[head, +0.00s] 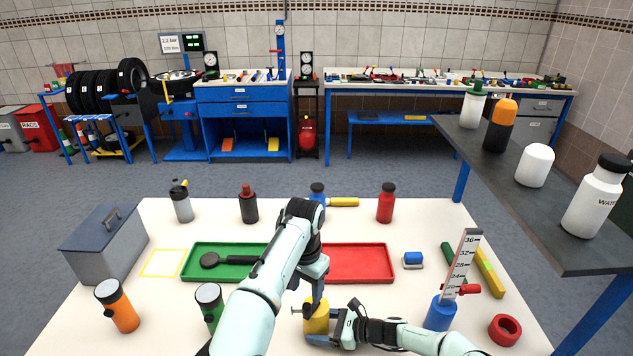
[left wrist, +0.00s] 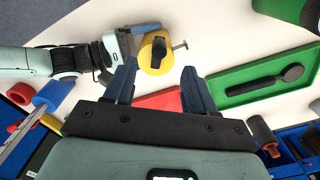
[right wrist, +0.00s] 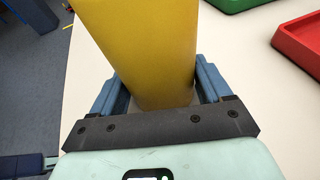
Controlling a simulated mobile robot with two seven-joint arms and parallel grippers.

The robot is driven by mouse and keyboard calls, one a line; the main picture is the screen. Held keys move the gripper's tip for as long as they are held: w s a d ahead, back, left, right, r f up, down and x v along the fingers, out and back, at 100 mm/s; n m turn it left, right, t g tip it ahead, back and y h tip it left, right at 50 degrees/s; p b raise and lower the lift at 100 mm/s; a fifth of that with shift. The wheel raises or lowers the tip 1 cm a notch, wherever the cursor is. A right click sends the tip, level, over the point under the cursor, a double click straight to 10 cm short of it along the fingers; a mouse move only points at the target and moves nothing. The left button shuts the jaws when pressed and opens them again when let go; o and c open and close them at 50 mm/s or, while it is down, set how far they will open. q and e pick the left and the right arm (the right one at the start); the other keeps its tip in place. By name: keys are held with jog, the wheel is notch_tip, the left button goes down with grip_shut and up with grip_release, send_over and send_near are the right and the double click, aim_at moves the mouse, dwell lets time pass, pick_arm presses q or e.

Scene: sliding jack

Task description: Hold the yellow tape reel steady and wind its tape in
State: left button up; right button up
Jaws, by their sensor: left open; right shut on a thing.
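The yellow tape reel (head: 316,318) stands on the white table near its front edge, with a thin metal piece sticking out to the left at its top. My right gripper (head: 332,335) is shut on its side; in the right wrist view the yellow body (right wrist: 145,50) fills the space between the fingers (right wrist: 160,95). My left gripper (head: 314,292) is above the reel, open and empty. In the left wrist view its fingers (left wrist: 157,85) are apart, with the reel's round top (left wrist: 156,52) and dark crank-like part just beyond them. The tape itself is hard to make out.
A green tray (head: 190,262) with a dark round-headed tool and a red tray (head: 375,262) lie behind the reel. An orange bottle (head: 120,308), a green bottle (head: 210,305) and a blue-based height gauge (head: 440,312) flank the arms. A red ring (head: 504,330) lies at right.

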aim_at(307, 305)
pick_arm(q)
jog(key=shift+f, duration=4.45)
jog(key=c, duration=0.8)
